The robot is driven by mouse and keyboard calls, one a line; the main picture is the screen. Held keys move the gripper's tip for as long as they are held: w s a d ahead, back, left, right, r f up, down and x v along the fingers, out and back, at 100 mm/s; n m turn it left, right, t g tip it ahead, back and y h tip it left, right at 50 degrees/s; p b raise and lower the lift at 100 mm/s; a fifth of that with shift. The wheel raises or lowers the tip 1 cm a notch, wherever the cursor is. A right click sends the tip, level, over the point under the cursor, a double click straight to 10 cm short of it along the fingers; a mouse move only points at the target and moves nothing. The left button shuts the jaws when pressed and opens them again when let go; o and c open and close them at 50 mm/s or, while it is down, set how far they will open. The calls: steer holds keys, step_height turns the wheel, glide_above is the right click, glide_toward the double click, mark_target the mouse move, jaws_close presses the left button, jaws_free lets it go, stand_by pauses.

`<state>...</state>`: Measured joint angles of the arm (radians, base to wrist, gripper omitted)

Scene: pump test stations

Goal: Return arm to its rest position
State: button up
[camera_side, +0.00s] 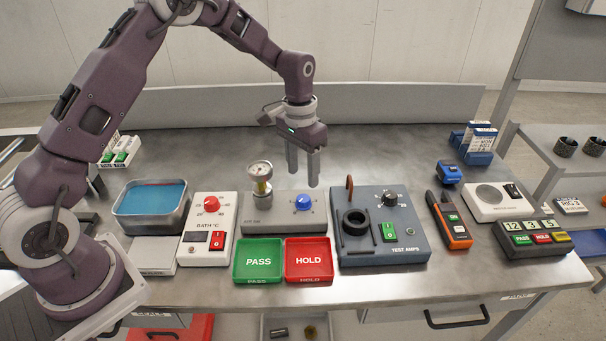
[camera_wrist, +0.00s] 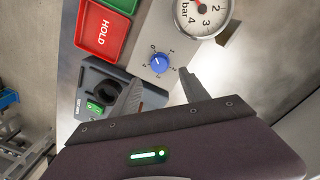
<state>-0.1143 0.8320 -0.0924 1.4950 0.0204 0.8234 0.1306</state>
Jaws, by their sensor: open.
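My gripper (camera_side: 303,168) hangs fingers down above the back middle of the bench, over the rear edge of the grey station with the blue knob (camera_side: 303,203). Its two fingers are apart with nothing between them. In the wrist view the fingers (camera_wrist: 160,88) point toward the blue knob (camera_wrist: 158,63) and touch nothing that I can make out. My arm reaches in from the left, bent high over the bench.
A pressure gauge (camera_side: 260,171) stands upright left of the knob. In front are the green PASS tray (camera_side: 258,279) and red HOLD tray (camera_side: 309,278), both empty. A water bath (camera_side: 152,222) is left; the TEST AMPS station (camera_side: 408,235) is right. The back strip is clear.

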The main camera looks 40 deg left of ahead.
steer(key=s+r+t, duration=0.1)
steer(key=s+r, duration=0.5)
steer(key=r, duration=0.3)
steer(key=s+r+t, duration=0.1)
steer(key=s+r, duration=0.4)
steer(key=r, duration=0.4)
steer(key=s+r+t, duration=0.1)
steer(key=s, duration=0.9)
steer(key=s+d+r+n+t, duration=0.1)
steer(key=s+r+t, duration=0.1)
steer(key=s, duration=0.8)
steer(key=shift+s+d+t+y, duration=0.25)
steer(key=shift+s+t+y, duration=0.05)
